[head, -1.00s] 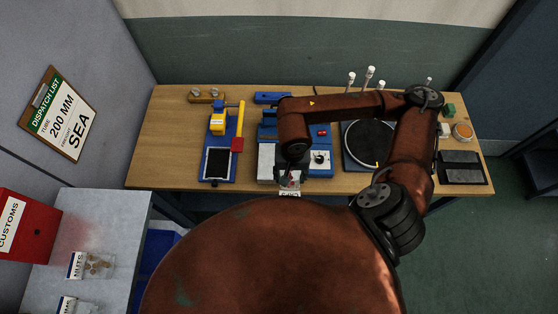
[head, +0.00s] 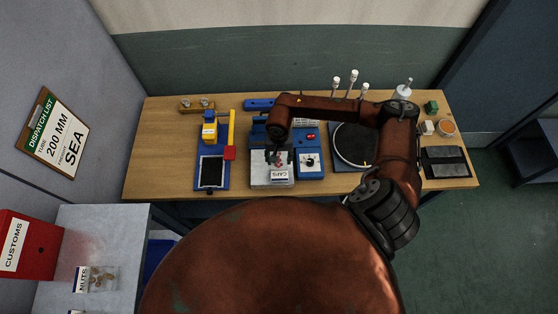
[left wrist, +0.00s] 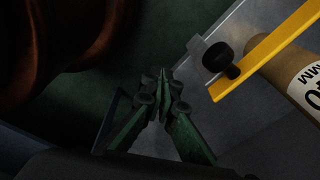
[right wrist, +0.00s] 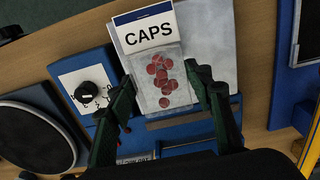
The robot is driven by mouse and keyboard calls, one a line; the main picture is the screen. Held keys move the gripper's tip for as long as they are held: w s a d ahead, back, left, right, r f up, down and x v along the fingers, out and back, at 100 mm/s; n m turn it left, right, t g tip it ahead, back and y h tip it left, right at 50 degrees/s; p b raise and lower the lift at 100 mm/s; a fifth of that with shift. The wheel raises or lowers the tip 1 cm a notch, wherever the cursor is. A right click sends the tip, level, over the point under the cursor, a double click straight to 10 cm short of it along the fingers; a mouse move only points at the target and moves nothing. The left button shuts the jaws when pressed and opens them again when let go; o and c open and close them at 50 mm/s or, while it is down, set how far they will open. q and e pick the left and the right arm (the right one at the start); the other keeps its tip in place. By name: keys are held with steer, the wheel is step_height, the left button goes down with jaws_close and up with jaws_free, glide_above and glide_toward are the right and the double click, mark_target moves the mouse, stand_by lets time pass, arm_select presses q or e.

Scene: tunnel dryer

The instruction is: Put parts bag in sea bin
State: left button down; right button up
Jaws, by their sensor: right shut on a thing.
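A clear parts bag (right wrist: 150,38) with a white CAPS label and several red caps shows in the right wrist view. In the head view the bag (head: 282,176) is over the pale plate of a blue machine. My right gripper (right wrist: 163,86) is shut on the bag, one finger at each side; in the head view it (head: 275,158) is over the plate. I cannot tell whether the bag touches the plate. My left gripper (left wrist: 163,85) is shut and empty, near a yellow bar and a labelled tube. No bin marked SEA is visible; a blue container (head: 160,252) is mostly hidden by my body.
The dispatch board (head: 53,136) reads 200 MM tube, SEA. A red CUSTOMS box (head: 42,245) and NUTS bag (head: 95,279) are on the grey side table (head: 105,225). A round turntable (head: 350,152) stands right of the machine (head: 309,166), a yellow-and-blue tool (head: 230,125) left.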

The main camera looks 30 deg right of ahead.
mark_target(279, 159)
step_height(279, 159, down, 3)
steer(key=shift+w+p, duration=0.15)
steer(key=shift+p, duration=0.8)
steer(key=shift+f, duration=0.25)
steer(key=shift+f, duration=0.1)
steer(key=shift+f+b, duration=0.1)
steer(key=shift+b, duration=0.2)
steer(key=o, duration=1.4)
